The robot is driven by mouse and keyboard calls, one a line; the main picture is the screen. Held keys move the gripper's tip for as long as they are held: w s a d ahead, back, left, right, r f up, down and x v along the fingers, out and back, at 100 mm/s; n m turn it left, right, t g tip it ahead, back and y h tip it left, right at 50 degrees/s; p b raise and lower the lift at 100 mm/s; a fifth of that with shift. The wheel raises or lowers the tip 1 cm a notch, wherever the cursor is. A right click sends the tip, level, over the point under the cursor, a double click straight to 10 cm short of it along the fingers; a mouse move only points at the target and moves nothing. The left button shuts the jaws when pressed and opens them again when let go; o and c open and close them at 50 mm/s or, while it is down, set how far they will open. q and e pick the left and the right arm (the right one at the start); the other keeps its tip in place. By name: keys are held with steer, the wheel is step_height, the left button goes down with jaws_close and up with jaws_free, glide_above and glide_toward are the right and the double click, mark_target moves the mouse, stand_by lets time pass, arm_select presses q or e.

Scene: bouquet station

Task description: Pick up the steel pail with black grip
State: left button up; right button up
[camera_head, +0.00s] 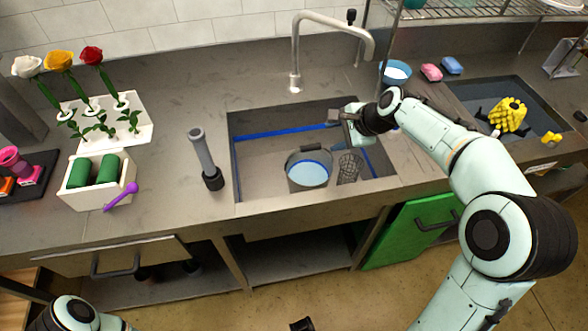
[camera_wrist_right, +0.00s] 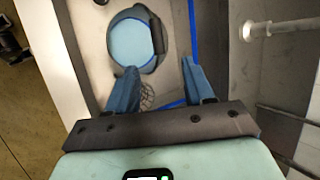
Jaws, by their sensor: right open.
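The steel pail (camera_head: 308,184) stands upright in the left sink basin, holding light-blue liquid. Its dark grip shows at the rim away from me. In the right wrist view the pail (camera_wrist_right: 120,64) lies beyond the fingertips, its black grip (camera_wrist_right: 158,37) on its right side. My right gripper (camera_head: 343,125) is open over the back right of the basin, up and to the right of the pail, apart from it. In the right wrist view the open fingers (camera_wrist_right: 158,80) have empty space between them. My left gripper is not visible; only part of the arm shows at lower left.
A wire-mesh cup (camera_head: 349,167) stands close to the pail's right. The faucet (camera_head: 296,75) rises behind the basin. A grey cylinder (camera_head: 203,153) stands left of the sink. The basin left of the pail is clear.

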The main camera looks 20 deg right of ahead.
mark_target(312, 145)
steer(key=x, duration=0.6)
steer(key=shift+f+b, duration=0.3)
steer(key=shift+f, duration=0.05)
steer(key=shift+a+x, duration=0.2)
steer(key=shift+x, duration=1.35)
steer(key=shift+a+x, duration=0.2)
steer(key=shift+x, duration=1.4)
steer(key=shift+w+r, duration=0.1)
steer(key=shift+r, duration=0.05)
jaws_close()
steer(key=shift+w+r, duration=0.1)
steer(key=shift+r, duration=0.15)
